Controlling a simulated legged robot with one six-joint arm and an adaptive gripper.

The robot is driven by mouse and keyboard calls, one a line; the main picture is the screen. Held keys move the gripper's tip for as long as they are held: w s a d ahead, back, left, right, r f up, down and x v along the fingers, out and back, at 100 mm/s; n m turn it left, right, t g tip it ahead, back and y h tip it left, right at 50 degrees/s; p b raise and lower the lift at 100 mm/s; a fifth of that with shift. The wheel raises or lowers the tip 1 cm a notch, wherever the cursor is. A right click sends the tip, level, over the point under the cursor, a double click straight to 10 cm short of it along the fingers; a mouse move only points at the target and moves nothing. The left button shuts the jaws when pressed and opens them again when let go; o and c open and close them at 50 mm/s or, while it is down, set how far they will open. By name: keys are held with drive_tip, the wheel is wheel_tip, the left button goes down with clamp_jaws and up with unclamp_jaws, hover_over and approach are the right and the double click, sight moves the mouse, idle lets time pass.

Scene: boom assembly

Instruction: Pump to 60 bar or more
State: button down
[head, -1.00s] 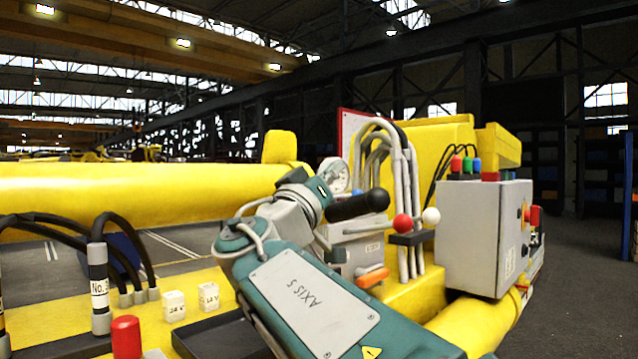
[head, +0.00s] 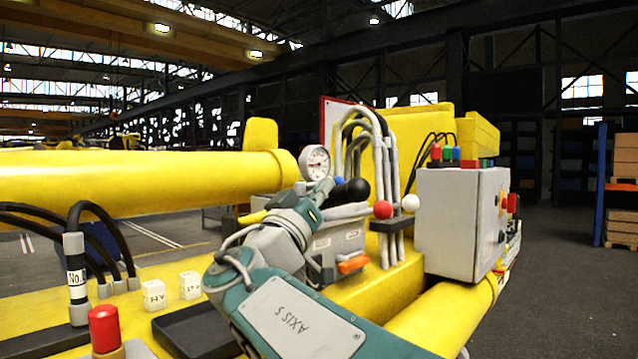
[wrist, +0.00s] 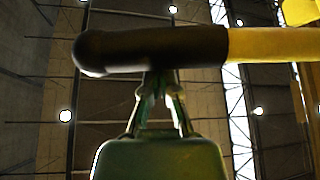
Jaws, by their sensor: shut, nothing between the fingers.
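The pump lever has a black grip (wrist: 150,50) and a yellow rod (wrist: 270,44) and lies across the top of the wrist view. In the head view the black grip (head: 354,190) shows just beyond my wrist. My gripper (wrist: 160,84) is shut and empty, with its fingertips at the underside of the grip; I cannot tell whether they touch it. In the head view my wrist hides the fingertips and part of the lever. The round white pressure gauge (head: 314,163) stands behind my wrist. Its needle is visible, but its scale is too small to read.
A grey pump block (head: 322,252) with an orange handle (head: 353,264) stands below the lever. Red and white knobs (head: 383,209) and grey hoses (head: 378,140) are right of the grip. A grey control box (head: 455,225) stands further right. A yellow boom (head: 130,190) runs left.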

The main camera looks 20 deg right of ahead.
sight(336, 206)
wheel_tip(336, 206, down, 15)
drive_tip(key=s+m+g+h, duration=0.1)
drive_tip(key=m+g+h, duration=0.1)
drive_tip(key=m, duration=0.4)
drive_tip(key=shift+s+d+r+g+h, duration=0.2)
drive_tip(key=shift+d+g+h, duration=0.25)
drive_tip(key=shift+g, duration=0.15)
drive_tip(key=shift+w, duration=0.1)
wheel_tip(336, 206, up, 11)
drive_tip(key=shift+a, duration=0.15)
idle(1.5)
